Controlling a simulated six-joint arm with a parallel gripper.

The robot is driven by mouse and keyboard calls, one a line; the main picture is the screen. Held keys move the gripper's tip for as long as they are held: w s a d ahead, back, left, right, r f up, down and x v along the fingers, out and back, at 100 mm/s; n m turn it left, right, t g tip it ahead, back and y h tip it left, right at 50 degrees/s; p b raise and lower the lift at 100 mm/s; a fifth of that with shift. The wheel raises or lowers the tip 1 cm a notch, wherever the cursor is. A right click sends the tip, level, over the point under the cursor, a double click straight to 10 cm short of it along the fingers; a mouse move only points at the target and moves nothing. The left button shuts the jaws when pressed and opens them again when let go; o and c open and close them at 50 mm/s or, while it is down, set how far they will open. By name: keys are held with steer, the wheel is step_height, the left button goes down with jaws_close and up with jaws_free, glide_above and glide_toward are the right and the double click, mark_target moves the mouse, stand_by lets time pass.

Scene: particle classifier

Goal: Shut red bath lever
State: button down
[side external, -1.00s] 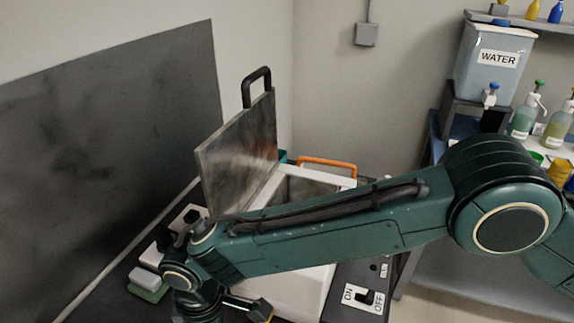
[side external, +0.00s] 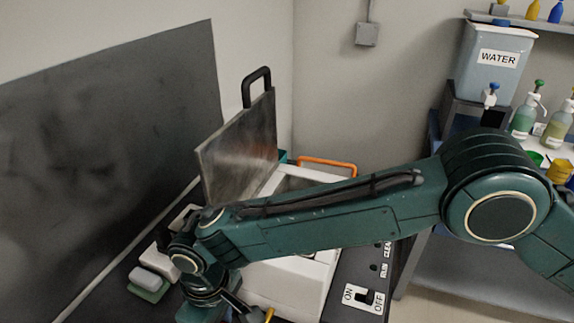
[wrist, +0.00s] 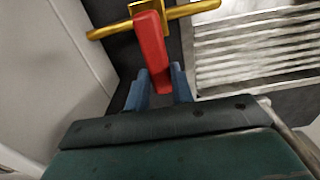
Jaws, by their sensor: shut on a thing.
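The red lever (wrist: 151,48) sits on a brass valve fitting (wrist: 203,7) at the top of the wrist view. It points down toward my gripper, tilted slightly. My gripper (wrist: 162,90) is at the lever's lower end, with one blue finger on each side, shut on it. In the side external view my gripper (side external: 252,315) is at the bottom edge, mostly hidden by my arm, with a bit of yellow beside it. The red lever is not visible there.
A white bath (side external: 285,290) with a raised metal lid (side external: 237,150) stands behind my arm. An orange handle (side external: 328,162) is at its far side. An ON/OFF switch panel (side external: 362,297) is to the right. A ribbed metal surface (wrist: 255,45) lies right of the lever.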

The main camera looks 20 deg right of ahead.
stand_by(0.3)
steer(key=c, duration=1.2)
jaws_free()
steer(key=shift+r, duration=0.1)
step_height(320, 180, up, 14)
steer(key=shift+d, duration=0.1)
